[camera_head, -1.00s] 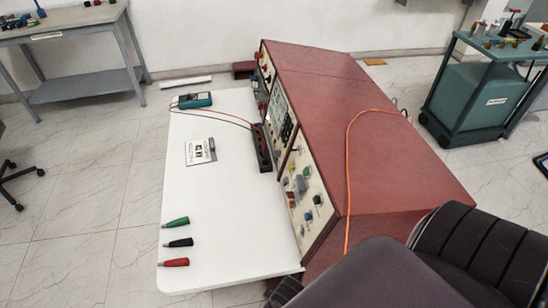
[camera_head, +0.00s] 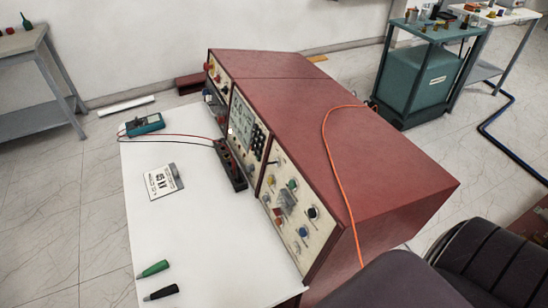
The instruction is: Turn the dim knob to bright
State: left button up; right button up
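The red console (camera_head: 320,130) stands in the middle with its control panels facing left over a white tabletop. The nearest cream panel (camera_head: 298,215) carries several small knobs and buttons. Among them are a black knob (camera_head: 312,213), a blue knob (camera_head: 303,232) and a green one (camera_head: 292,185). The labels are too small to read, so I cannot tell which is the dim knob or where it points. Neither gripper shows. Dark parts of my own body fill the lower right corner, in front of the console's near end.
The white tabletop (camera_head: 190,235) holds a meter (camera_head: 143,125) with leads, a printed card (camera_head: 163,181), and green (camera_head: 153,269) and black (camera_head: 161,292) handles. An orange cable (camera_head: 338,175) lies over the console. A teal cart (camera_head: 425,80) stands at back right.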

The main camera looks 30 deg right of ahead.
aim_at(249, 168)
jog(key=i+j+z, duration=0.25)
jog(key=z, duration=0.15)
jog(key=i+j+z, duration=0.2)
jog(key=z, duration=0.25)
jog(key=i+j+z, duration=0.15)
jog(key=j+z, duration=0.25)
jog(key=i+j+z, duration=0.1)
jog(key=j+z, duration=0.7)
jog(key=i+j, duration=0.05)
jog(key=j, duration=0.1)
